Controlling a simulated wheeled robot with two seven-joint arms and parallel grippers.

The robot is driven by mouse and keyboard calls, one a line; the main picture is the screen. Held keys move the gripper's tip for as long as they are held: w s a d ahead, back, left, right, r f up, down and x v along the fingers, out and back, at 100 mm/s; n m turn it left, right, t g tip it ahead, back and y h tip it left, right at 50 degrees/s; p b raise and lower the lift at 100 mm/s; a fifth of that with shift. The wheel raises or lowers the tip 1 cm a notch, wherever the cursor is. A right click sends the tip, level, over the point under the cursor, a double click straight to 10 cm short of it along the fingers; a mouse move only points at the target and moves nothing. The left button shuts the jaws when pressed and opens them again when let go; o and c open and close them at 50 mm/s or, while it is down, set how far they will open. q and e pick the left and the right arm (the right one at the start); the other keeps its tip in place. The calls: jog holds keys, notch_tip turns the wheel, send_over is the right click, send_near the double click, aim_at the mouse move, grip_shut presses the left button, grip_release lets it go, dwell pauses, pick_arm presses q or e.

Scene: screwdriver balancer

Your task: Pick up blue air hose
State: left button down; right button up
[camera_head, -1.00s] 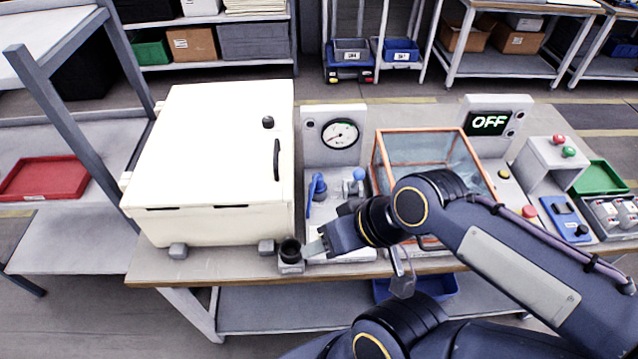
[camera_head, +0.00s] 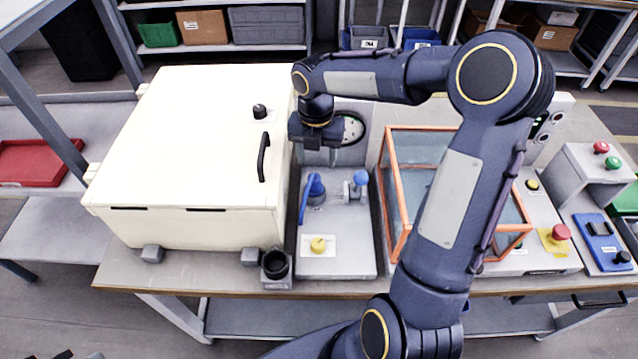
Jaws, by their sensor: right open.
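A blue hose-like piece with a long blue lever-shaped end (camera_head: 312,190) stands on the grey panel (camera_head: 340,262) in the middle of the table. I cannot tell for sure that it is the air hose. A blue-topped fitting (camera_head: 360,180) stands to its right. My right gripper (camera_head: 320,150) points down above and behind the blue piece, in front of the round gauge (camera_head: 353,128). It is open, with nothing seen in it; its fingers are partly hidden. Small dark parts at the bottom left edge may be my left gripper (camera_head: 66,355).
A large cream cabinet (camera_head: 190,150) stands left of the panel. An orange-framed clear box (camera_head: 395,190) stands right, partly behind my arm. A black cup holder (camera_head: 276,264) sits at the front edge.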

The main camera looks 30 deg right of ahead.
aim_at(314, 177)
jog(key=f, duration=0.5)
jog(key=a+f, duration=0.1)
jog(key=f, duration=0.1)
jog(key=shift+s+f+p, duration=0.2)
jog(key=shift+f+p, duration=0.1)
jog(key=shift+f, duration=0.05)
jog(key=shift+c, duration=0.4)
jog(key=c, duration=1)
